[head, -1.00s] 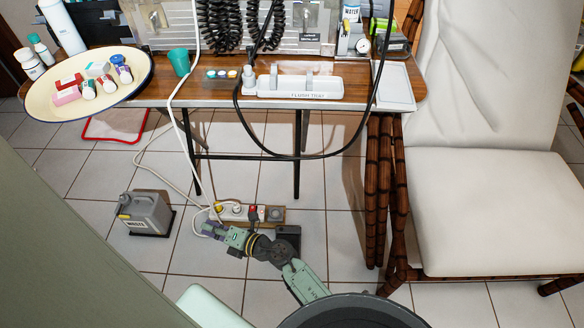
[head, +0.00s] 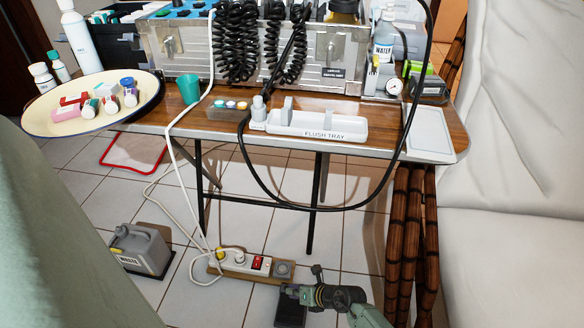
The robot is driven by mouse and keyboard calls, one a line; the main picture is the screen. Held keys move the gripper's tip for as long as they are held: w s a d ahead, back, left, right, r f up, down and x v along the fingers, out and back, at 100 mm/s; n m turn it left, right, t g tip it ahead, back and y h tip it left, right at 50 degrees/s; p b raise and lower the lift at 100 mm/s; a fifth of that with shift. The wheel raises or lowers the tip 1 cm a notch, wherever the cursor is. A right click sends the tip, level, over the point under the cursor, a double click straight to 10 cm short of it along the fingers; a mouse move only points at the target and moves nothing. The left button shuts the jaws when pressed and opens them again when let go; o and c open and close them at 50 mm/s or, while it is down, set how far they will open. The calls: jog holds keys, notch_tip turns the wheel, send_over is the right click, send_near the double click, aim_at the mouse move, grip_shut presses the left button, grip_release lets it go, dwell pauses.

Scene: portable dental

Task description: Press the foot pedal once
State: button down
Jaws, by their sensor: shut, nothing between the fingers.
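The foot pedal (head: 289,313) appears to be the dark, flat block on the tiled floor, just in front of the power strip. My gripper (head: 286,290) is shut and empty. It comes in low from the right and covers the upper part of this block in the picture. The fingertips are small here, and I cannot tell whether they touch the block or hover above it. I cannot tell whether the block is pushed down.
A power strip (head: 233,259) with a red switch lies behind the block. White cables run up from it to the wooden table (head: 385,140). A grey waste canister (head: 147,250) stands left. Brown bamboo-like legs (head: 407,235) and a white chair (head: 510,170) bound the right side.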

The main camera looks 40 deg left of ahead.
jog(key=b, duration=0.8)
send_over(288, 305)
jog(key=d, duration=0.2)
jog(key=f, duration=0.6)
jog(key=shift+w+f, duration=0.2)
jog(key=shift+f, duration=0.1)
jog(key=shift+f+b, duration=0.55)
jog(key=shift+f, duration=0.6)
jog(key=shift+f, duration=0.4)
jog(key=shift+f+b, duration=0.4)
jog(key=shift+f, duration=0.45)
jog(key=shift+r, duration=0.1)
jog(key=shift+r+p, duration=1.1)
jog(key=shift+p, duration=0.25)
